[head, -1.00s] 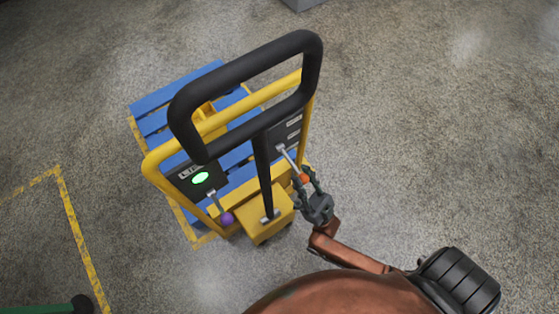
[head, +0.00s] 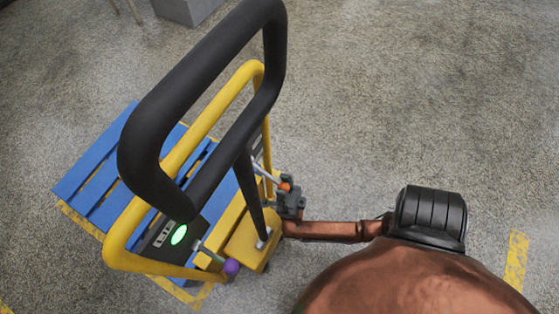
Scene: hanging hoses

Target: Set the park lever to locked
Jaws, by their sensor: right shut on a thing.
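A yellow pallet truck (head: 117,240) with a tall black loop handle (head: 140,130) stands in front of me. On its right side a lever with an orange knob (head: 285,186) sticks out on a thin metal rod. My right gripper (head: 287,192) is shut on the orange-knobbed lever at its end. The lever's panel and its label are mostly hidden behind the handle. On the left side a second lever with a purple knob (head: 231,267) points down beside a lit green lamp (head: 179,235) and a label too small to read surely. My left gripper is out of view.
A blue pallet (head: 95,185) lies behind the truck's frame, inside yellow floor lines. A grey box (head: 188,8) stands at the top. The concrete floor to the right is clear. The tall handle rises close to my view.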

